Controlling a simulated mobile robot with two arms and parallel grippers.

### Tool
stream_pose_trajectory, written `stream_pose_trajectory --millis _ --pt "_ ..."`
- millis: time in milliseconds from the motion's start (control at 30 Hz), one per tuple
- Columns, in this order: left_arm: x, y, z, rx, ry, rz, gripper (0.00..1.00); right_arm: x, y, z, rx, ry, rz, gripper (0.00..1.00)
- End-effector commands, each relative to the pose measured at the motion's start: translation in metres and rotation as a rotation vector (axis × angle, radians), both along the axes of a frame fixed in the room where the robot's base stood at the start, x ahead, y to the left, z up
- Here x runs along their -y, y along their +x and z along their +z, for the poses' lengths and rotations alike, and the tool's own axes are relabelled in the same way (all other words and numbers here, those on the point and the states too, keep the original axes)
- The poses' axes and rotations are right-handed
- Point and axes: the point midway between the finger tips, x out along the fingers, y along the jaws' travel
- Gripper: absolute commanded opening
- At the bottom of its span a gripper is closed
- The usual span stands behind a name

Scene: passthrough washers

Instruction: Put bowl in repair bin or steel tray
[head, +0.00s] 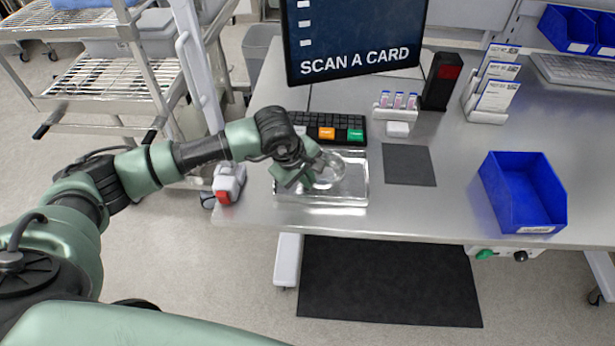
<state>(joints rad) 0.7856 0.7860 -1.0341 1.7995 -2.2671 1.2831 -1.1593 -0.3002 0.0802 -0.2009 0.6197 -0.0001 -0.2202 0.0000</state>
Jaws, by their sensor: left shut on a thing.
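A clear, see-through bowl (329,172) is at my left gripper (311,178), over the steel tray (350,193) on the left part of the steel table. My left gripper is shut on the bowl's left side. The gripper hides part of the bowl and of the tray's left side. I cannot tell whether the bowl touches the tray floor. A blue bin (522,190) stands empty at the table's right front; its label is too small to read. My right gripper is not in view.
A keyboard (350,130) with coloured keys lies just behind the tray. A dark square mat (409,165) lies between tray and blue bin. A monitor (355,35), a card reader (441,82) and card holders (492,90) stand behind. A wire-shelf cart (105,80) is at left.

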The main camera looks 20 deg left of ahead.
Motion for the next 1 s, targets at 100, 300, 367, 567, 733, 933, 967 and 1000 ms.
stream_pose_trajectory --millis 100,300,367,567,733,933,967,1000 --pt "0.0 0.0 -0.003 0.002 -0.001 0.0 0.0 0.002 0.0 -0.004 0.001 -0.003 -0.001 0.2" --pt "0.0 0.0 -0.002 0.0 0.0 0.0 0.28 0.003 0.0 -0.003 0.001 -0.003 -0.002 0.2" --pt "0.0 0.0 -0.002 0.0 0.0 0.0 0.28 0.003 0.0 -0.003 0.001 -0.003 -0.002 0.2" --pt "0.0 0.0 0.0 0.0 0.0 0.0 0.28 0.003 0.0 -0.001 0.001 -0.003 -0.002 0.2" --pt "-0.002 -0.004 0.013 0.004 -0.001 -0.002 0.28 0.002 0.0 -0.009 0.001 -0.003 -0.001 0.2" --pt "-0.009 -0.019 0.053 0.007 0.001 -0.001 0.28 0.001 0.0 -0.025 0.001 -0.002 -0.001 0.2" --pt "-0.01 -0.021 0.06 0.008 0.0 -0.001 0.28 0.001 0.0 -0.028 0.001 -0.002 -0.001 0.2" --pt "-0.011 -0.025 0.067 0.005 0.001 -0.001 0.28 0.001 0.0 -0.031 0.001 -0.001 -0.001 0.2"
